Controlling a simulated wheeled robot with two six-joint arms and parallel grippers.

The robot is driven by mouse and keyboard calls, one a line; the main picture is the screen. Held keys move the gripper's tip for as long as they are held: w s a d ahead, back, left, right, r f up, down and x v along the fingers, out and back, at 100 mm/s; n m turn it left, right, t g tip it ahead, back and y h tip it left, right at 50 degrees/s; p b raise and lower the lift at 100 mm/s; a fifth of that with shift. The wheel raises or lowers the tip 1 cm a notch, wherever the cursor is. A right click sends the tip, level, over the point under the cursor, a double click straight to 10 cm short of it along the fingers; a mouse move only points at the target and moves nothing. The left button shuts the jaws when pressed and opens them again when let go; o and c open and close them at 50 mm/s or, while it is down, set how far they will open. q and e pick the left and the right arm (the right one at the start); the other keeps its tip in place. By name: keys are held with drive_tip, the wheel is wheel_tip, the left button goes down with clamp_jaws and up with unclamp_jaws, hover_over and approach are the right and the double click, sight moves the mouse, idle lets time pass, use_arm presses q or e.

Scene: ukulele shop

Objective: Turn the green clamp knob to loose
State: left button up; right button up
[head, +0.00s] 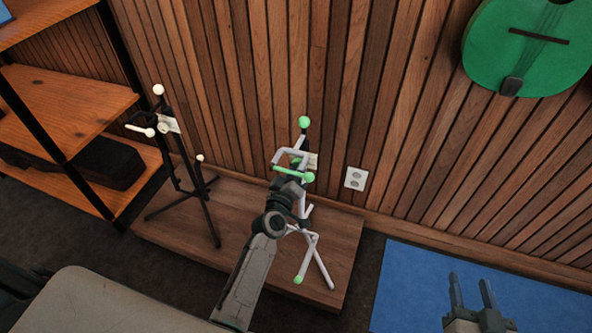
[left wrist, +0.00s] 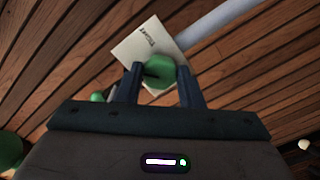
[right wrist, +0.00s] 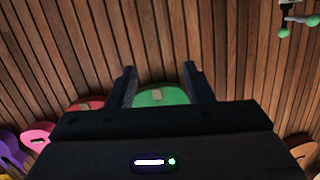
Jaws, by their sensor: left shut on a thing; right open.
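A white stand (head: 318,262) with green tips and pads stands on the low wooden platform in the head view. My left gripper (head: 301,181) reaches its middle from the front. In the left wrist view the green clamp knob (left wrist: 158,68) sits between the fingertips, and my left gripper (left wrist: 156,76) is shut on it. A pale card (left wrist: 140,42) with small dark lettering is behind the knob. The knob's turn position cannot be told. My right gripper (head: 472,289) is open and empty, low at the right; it also shows in the right wrist view (right wrist: 160,82).
A black stand (head: 212,205) with white tips stands left on the wooden platform (head: 240,205). A wooden shelf (head: 60,105) is at far left. A green ukulele (head: 500,45) hangs on the slatted wall. A blue mat (head: 415,285) lies at the right.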

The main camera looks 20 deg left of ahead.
use_arm(q)
drive_tip(key=n, duration=1)
use_arm(e)
drive_tip(key=s+f+g, duration=0.2)
drive_tip(key=f, duration=0.1)
drive_tip(key=shift+a, duration=0.15)
use_arm(q)
drive_tip(key=shift+n+p, duration=0.3)
use_arm(e)
drive_tip(key=shift+s+f, duration=0.1)
drive_tip(key=shift+f, duration=0.1)
use_arm(q)
drive_tip(key=o, duration=1)
drive_tip(key=shift+c, duration=0.2)
drive_tip(key=shift+s, duration=0.1)
